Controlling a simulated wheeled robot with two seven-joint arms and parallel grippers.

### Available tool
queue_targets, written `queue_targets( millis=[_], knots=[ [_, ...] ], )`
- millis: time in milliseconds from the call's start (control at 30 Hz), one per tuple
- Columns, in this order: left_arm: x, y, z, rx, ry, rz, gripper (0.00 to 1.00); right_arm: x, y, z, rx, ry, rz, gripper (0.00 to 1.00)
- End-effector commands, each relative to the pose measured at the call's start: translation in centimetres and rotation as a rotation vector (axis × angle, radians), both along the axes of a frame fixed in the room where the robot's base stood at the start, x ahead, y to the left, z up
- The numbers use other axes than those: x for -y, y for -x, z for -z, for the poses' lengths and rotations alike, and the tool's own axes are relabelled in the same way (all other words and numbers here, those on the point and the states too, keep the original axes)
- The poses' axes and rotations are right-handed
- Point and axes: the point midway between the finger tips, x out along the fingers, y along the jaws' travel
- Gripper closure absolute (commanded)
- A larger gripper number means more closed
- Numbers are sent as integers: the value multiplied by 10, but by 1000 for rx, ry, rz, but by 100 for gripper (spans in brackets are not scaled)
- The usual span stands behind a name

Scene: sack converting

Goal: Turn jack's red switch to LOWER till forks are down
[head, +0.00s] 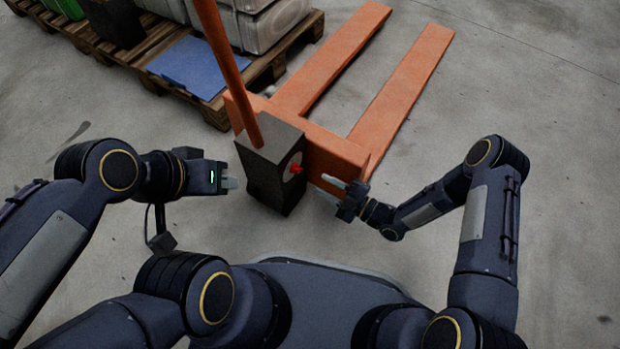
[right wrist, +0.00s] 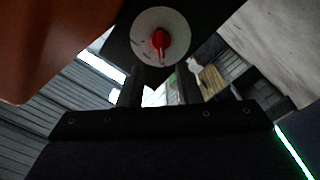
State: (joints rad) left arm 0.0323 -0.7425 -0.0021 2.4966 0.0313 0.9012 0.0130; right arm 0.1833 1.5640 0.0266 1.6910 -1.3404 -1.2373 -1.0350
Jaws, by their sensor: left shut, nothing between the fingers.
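The orange pallet jack has a dark box (head: 272,170) at the foot of its handle (head: 225,65). The red switch (head: 296,169) sits on a pale round dial on the box's right face. In the right wrist view the switch (right wrist: 159,41) is at the top centre, its pointer hanging down the dial. My right gripper (head: 333,182) is to the right of the switch, apart from it; its fingers (right wrist: 158,88) are spread and empty. My left gripper (head: 230,183) is shut and empty, left of the box. The forks (head: 405,90) extend away; their height is hard to tell.
A wooden pallet (head: 215,112) carries a blue sheet (head: 190,66), pale sacks (head: 265,22) and dark and green items at the upper left. Bare concrete floor (head: 540,130) lies open to the right.

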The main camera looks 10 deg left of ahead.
Motion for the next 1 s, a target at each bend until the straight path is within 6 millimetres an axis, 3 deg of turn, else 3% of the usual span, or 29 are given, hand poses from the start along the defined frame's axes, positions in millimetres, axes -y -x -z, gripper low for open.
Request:
queue_targets(
  millis=[500, 900, 1000],
  knots=[
    [0, 0, 24, 1, 0, 0, 100, -65, -21, 2, 3, -4, -5, 69],
    [0, 0, 25, 0, 0, 0, 100, -74, -25, 0, -1, -4, -2, 69],
    [0, 0, 25, 0, 0, 0, 100, -73, -25, 0, -1, -4, -2, 82]
  ],
)
